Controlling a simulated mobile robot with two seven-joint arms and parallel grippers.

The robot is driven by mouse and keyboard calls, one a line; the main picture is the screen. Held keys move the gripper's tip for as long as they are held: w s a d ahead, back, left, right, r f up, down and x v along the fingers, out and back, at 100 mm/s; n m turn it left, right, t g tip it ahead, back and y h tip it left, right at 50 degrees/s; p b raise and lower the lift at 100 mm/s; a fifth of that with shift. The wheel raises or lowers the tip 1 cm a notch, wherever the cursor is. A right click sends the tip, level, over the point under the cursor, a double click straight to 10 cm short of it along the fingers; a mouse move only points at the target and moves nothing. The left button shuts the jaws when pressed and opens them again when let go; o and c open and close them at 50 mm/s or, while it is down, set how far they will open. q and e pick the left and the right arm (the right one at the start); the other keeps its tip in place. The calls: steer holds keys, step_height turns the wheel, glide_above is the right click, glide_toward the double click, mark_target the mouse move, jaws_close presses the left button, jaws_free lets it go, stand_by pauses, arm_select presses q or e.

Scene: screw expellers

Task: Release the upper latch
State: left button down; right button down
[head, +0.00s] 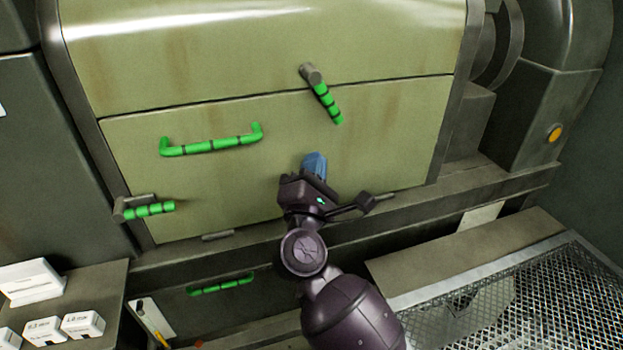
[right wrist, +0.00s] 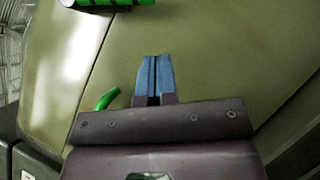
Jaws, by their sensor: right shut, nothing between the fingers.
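The upper latch (head: 327,101) is a green-banded lever on a dark round pivot at the panel's top seam. It hangs slanting down to the right. My right gripper (head: 315,163) is below the lever's tip, in front of the olive panel, apart from the latch in the picture. Its blue fingers are together and empty; they also show in the right wrist view (right wrist: 155,80). My left gripper is not in view.
A green handle (head: 210,145) and a lower left latch (head: 148,210) are on the panel. Another green handle (head: 221,285) is below the ledge. White boxes (head: 82,324) stand at lower left. A mesh grate (head: 530,300) is at lower right.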

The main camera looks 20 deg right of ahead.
mark_target(324, 96)
steer(key=w+d+r+p, duration=0.1)
steer(key=d, duration=0.1)
steer(key=w+d+r+p, duration=0.1)
steer(key=w+d+r, duration=0.1)
steer(key=shift+r, duration=0.2)
stand_by(0.5)
